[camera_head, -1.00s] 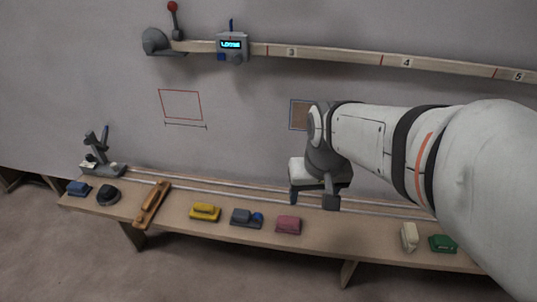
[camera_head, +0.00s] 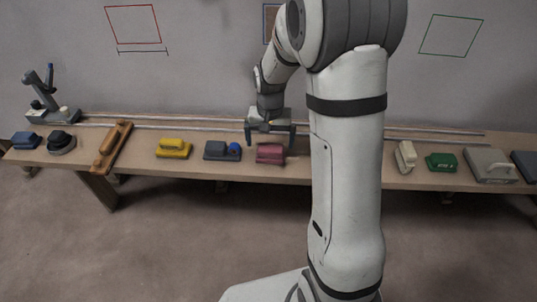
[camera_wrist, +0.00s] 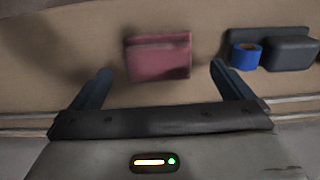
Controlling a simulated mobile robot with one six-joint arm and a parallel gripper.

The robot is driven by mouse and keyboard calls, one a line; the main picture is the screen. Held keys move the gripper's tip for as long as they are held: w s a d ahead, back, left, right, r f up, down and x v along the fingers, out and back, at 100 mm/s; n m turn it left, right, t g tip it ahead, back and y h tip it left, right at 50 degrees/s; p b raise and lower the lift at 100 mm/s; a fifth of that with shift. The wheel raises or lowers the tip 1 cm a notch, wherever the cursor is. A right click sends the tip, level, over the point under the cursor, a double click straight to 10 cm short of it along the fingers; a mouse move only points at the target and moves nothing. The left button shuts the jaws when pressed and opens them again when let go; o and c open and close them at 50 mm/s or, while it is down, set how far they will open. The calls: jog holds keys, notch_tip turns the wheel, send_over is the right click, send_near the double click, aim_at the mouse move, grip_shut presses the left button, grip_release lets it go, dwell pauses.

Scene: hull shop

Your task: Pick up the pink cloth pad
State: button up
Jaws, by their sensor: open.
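The pink cloth pad (camera_head: 270,153) lies on the wooden bench, right of a dark grey block with a blue roll. In the wrist view the pad (camera_wrist: 158,58) sits ahead of my gripper, between the lines of its two fingers and a little beyond the fingertips. My gripper (camera_head: 270,142) is open and empty, with its fingers apart at the bench just behind the pad in the head view. The fingertips also show in the wrist view (camera_wrist: 161,70). I cannot tell whether they touch the bench.
The dark grey block (camera_head: 217,151) with its blue roll (camera_wrist: 245,56) is the pad's nearest neighbour. A yellow block (camera_head: 173,148) lies further left. A cream block (camera_head: 405,156) and a green block (camera_head: 441,162) lie right of my arm. The bench (camera_head: 300,170) is clear between pad and arm.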

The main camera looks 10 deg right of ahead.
aim_at(270, 147)
notch_tip(270, 147, down, 5)
jog(key=shift+w+d+r+b, duration=0.1)
jog(key=shift+w+b, duration=0.05)
jog(key=shift+b, duration=0.7)
jog(key=c, duration=1)
jog(key=shift+r, duration=0.15)
